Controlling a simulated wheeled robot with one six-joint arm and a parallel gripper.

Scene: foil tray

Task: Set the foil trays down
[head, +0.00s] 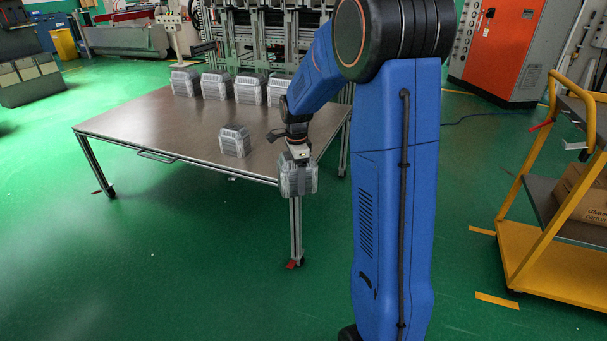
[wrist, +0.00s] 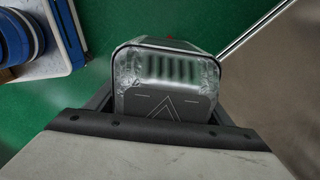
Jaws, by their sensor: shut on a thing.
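My gripper (head: 299,156) is shut on a foil tray (head: 298,178), which hangs below it just off the table's front right corner. The held tray also fills the middle of the wrist view (wrist: 166,75), with green floor beneath it and the table edge to its right. Another foil tray (head: 235,140) stands alone on the brown table (head: 150,125), left of my gripper. Several more foil trays stand in a row along the table's back edge, among them one at the left end (head: 185,82). My arm partly hides the right end of that row.
A yellow cart (head: 560,245) with a cardboard box (head: 583,195) stands at the right. An orange and grey cabinet (head: 500,45) is at the back right. Machinery (head: 265,40) stands behind the table.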

